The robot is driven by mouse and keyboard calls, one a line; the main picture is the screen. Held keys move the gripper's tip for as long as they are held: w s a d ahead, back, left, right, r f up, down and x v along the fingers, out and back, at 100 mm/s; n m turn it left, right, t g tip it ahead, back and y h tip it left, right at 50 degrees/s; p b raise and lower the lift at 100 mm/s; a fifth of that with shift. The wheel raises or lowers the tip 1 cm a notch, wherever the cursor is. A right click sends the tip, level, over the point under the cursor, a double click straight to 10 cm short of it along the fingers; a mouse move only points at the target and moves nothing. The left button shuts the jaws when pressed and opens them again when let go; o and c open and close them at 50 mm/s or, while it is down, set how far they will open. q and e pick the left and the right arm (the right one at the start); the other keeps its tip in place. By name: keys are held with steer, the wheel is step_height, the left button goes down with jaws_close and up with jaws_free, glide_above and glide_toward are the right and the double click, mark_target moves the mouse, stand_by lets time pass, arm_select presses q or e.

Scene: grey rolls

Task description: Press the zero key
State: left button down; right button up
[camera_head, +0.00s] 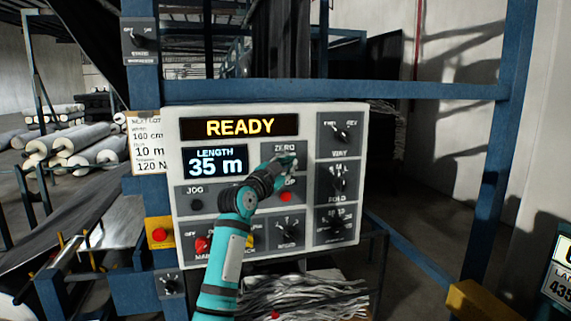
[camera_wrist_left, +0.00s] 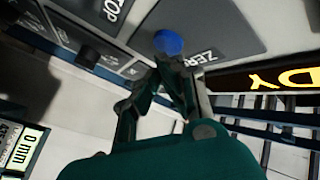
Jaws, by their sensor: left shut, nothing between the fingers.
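The zero key (camera_wrist_left: 168,42) is a round blue button on a dark grey plate, beside the ZERO label in the left wrist view. In the head view the ZERO label (camera_head: 284,148) shows, but my gripper covers the key below it. My left gripper (camera_head: 289,161) is shut and empty, its tips at the ZERO plate. In the left wrist view its closed tips (camera_wrist_left: 165,64) are close to the blue key; I cannot tell whether they touch it. The panel (camera_head: 308,120) reads READY, and the length display (camera_head: 215,162) reads 35 m. My right gripper is not in view.
A red button (camera_head: 285,197) sits just below my left gripper. A black JOG button (camera_head: 197,205) is to the left, and rotary knobs (camera_head: 338,178) line the right side. A blue frame beam (camera_head: 430,90) crosses above the panel. A yellow-boxed red button (camera_head: 158,233) is at lower left.

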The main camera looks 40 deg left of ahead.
arm_select(q)
steer(key=shift+w+a, duration=0.4)
steer(key=shift+a, duration=0.15)
stand_by(0.8)
stand_by(0.3)
steer(key=shift+s+d+f, duration=0.1)
steer(key=shift+s+d, duration=0.45)
steer(key=shift+d, duration=0.05)
steer(key=shift+s+d+p, duration=0.2)
steer(key=shift+s+d, duration=0.6)
steer(key=shift+d, duration=0.2)
steer(key=shift+s+d+p, duration=0.2)
steer(key=shift+s+d, duration=0.6)
steer(key=shift+d, duration=0.15)
